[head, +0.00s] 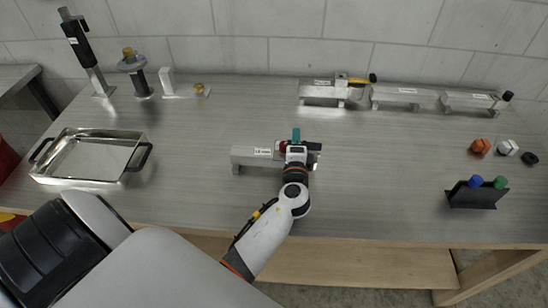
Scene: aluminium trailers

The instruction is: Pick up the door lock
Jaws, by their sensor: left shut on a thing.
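My left gripper (296,143) reaches up from below to the labelled aluminium bar (254,154) in the middle of the table. It is shut on a small red piece (283,146) at the bar's right part. The gripper covers most of this piece, so I cannot tell whether it is the door lock or whether it is clear of the bar. A teal part (296,133) shows just beyond the fingers. My right gripper is not in view.
A metal tray (136,176) with black handles stands at left. Mounted hardware (138,75) stands at back left. More labelled bars (405,96) line the back right. The centre-right table is clear.

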